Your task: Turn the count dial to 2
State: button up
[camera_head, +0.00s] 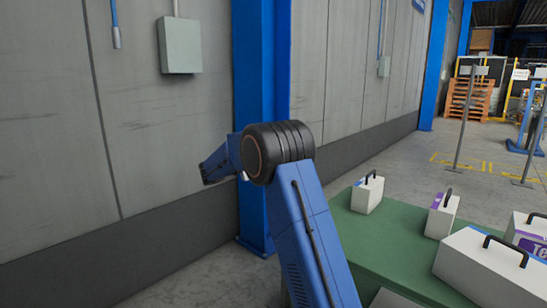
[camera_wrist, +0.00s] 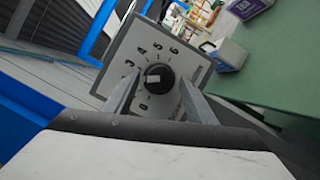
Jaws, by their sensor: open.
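The count dial shows in the wrist view as a round black knob (camera_wrist: 160,78) with a white pointer mark. It sits on a light square plate (camera_wrist: 150,28) with a dark border and printed numbers. I can read 0, 3, 4, 5 and 6. The pointer is toward the left of the picture, between 0 and 3; the numbers there are hidden by a finger. My gripper (camera_wrist: 159,80) is open, with one finger on each side of the knob. I cannot tell whether the fingers touch it. The dial is not seen in the head view.
A green table (camera_head: 385,245) at the right bears several white cases, one a small case (camera_head: 367,196) with a black handle. A blue post (camera_head: 262,75) and a grey wall (camera_head: 155,130) stand behind my arm. Open floor lies at the far right.

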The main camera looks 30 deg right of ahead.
jog(key=a+f, duration=0.2)
jog(key=a, duration=1.5)
jog(key=shift+w, duration=0.3)
jog(key=shift+d, duration=0.1)
jog(key=s+d+f+y, duration=0.1)
jog(key=s+d+y, duration=0.35)
jog(key=s, duration=0.85)
jog(key=s+d+y, duration=0.4)
jog(key=s+y, duration=0.1)
jog(key=s, duration=0.8)
jog(key=s+a+f+m+t+y, duration=0.1)
jog(key=s+a+f+y, duration=0.2)
jog(key=s, duration=0.6)
jog(key=s+a+f+m+t+y, duration=0.1)
jog(key=s+a+f+t+y, duration=0.1)
jog(key=s+a+f, duration=0.3)
jog(key=s+a+f+m+t+y, duration=0.1)
jog(key=s+a+f+y, duration=0.3)
jog(key=s, duration=0.9)
jog(key=shift+s+f+m+t+y, duration=0.3)
jog(key=shift+t+y, duration=0.15)
jog(key=shift+t, duration=0.25)
